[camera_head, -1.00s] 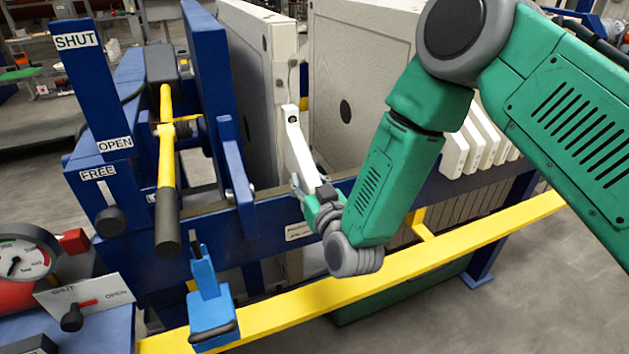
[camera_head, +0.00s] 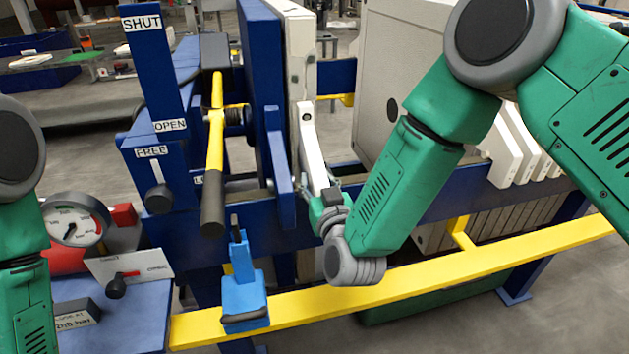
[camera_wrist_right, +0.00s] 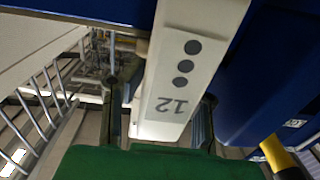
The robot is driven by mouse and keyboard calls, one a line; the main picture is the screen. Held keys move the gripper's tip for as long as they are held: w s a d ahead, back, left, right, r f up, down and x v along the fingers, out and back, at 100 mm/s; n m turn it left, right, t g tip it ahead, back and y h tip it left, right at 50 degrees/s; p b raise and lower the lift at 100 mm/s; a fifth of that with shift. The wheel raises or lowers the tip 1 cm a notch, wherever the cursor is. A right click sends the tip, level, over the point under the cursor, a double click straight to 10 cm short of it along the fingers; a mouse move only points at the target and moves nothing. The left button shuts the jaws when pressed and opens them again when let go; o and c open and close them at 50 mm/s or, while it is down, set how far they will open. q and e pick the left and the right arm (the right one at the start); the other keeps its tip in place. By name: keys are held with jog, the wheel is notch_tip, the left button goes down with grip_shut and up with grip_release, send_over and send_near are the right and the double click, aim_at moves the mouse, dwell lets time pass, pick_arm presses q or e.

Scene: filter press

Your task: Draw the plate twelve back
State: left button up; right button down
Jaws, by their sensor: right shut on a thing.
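Plate twelve (camera_head: 302,60) is a white filter plate standing close beside the blue press head (camera_head: 262,80). Its white handle arm (camera_head: 312,150) slopes down toward the front. My right gripper (camera_head: 328,195) is shut on the lower end of this handle, partly hidden by my own wrist. The right wrist view shows the handle (camera_wrist_right: 178,85) between the two fingers, with the number 12 and three dark dots on it. My left arm shows at the left edge, but its gripper is out of view.
Across a wide gap, the other white plates (camera_head: 372,95) stand to the right, partly behind my arm. A yellow bar (camera_head: 420,275) runs along the front. A yellow lever (camera_head: 215,140), a blue pedal-like part (camera_head: 243,290) and a gauge (camera_head: 75,220) lie left of the gripper.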

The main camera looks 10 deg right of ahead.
jog(key=c, duration=1.2)
grip_release()
jog(key=shift+d+r, duration=0.15)
jog(key=shift+d, duration=0.3)
jog(key=shift+a, duration=0.15)
jog(key=shift+a, duration=0.25)
jog(key=shift+s, duration=0.1)
jog(key=s, duration=1.1)
jog(key=shift+s+d, duration=0.35)
jog(key=shift+d, duration=0.05)
jog(key=shift+f, duration=0.2)
